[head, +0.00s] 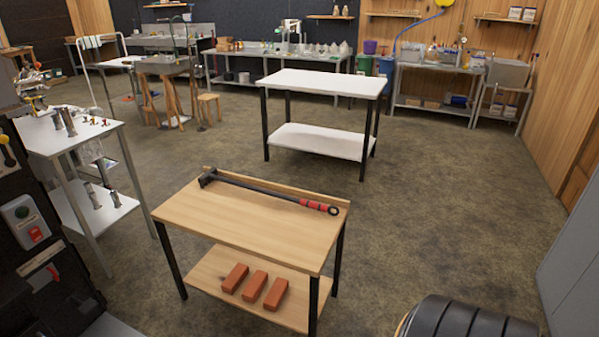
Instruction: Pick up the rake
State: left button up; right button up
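The rake (265,190) lies across the back of a wooden-topped table (235,228) in the middle foreground. It has a long dark shaft, a dark head at the left end, and a red grip with a ring at the right end. The head rests near the table's back left corner, and the ring lies near the right edge. Nothing else lies on the tabletop. Neither of my grippers shows in the head view.
Three red bricks (254,286) lie on the table's lower shelf. A white-topped table (322,82) stands behind. A white bench (66,136) with metal parts and a dark control panel (30,230) are at left. The floor (440,200) to the right is open.

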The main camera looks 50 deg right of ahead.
aim_at(211, 175)
jog(key=z, duration=1.3)
